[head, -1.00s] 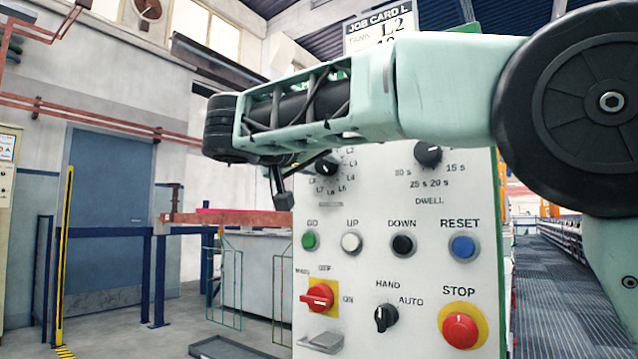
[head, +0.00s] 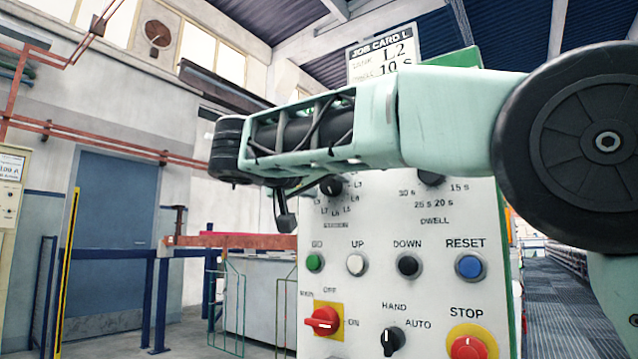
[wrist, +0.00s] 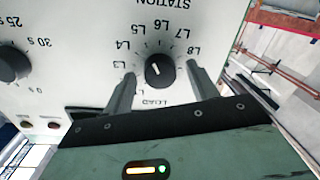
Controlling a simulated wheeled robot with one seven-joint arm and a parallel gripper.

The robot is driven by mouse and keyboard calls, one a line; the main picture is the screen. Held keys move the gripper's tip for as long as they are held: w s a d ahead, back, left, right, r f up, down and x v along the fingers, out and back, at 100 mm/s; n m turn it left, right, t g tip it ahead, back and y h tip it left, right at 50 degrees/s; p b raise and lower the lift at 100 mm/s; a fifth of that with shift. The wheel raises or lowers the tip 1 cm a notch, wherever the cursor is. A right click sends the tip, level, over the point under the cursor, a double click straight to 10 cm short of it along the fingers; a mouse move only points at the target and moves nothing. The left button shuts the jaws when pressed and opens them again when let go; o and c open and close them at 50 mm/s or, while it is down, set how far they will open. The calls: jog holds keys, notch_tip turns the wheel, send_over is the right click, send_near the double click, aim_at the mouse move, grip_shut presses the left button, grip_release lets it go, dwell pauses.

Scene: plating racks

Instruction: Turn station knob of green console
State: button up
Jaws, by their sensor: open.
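The green console (head: 480,215) has a white face and green side edges. Its station knob (wrist: 159,70) is round and black, on a dial marked LOAD and L numbers, upside down in the wrist view. Its white mark slants to the upper left there, roughly toward L4 or L5. My gripper (wrist: 161,74) is open, with one finger on each side of the knob and a visible gap to both. I cannot tell the depth to the panel. In the head view the station knob (head: 331,187) is partly hidden by my arm, and my gripper (head: 286,222) shows at its lower left.
The dwell knob (wrist: 12,66) is beside the station dial. Below are green, white, black and blue buttons, a red switch (head: 322,321), a hand/auto knob (head: 392,340) and a red stop button (head: 468,348). Blue posts and a rail (head: 110,254) stand left.

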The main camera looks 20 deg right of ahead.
jog(key=p+v, duration=0.1)
jog(key=v, duration=1.6)
jog(key=shift+s+p, duration=0.2)
jog(key=shift+p, duration=0.2)
jog(key=shift+a+f, duration=0.15)
jog(key=w+d+f+n+g+y, duration=0.1)
jog(key=d+f+n+g+y, duration=0.3)
jog(key=f, duration=0.7)
jog(key=a+f+n+t+y, duration=0.1)
jog(key=f+n+y, duration=0.2)
jog(key=f+n, duration=0.55)
jog(key=s+d+f+n+g+y, duration=0.15)
jog(key=s+f+g+y, duration=0.25)
jog(key=s+f, duration=0.8)
jog(key=s+d+f+g+y, duration=0.35)
jog(key=s+f, duration=0.75)
jog(key=f, duration=0.4)
notch_tip(320, 180, up, 28)
jog(key=p, duration=2.8)
jog(key=shift+a, duration=0.25)
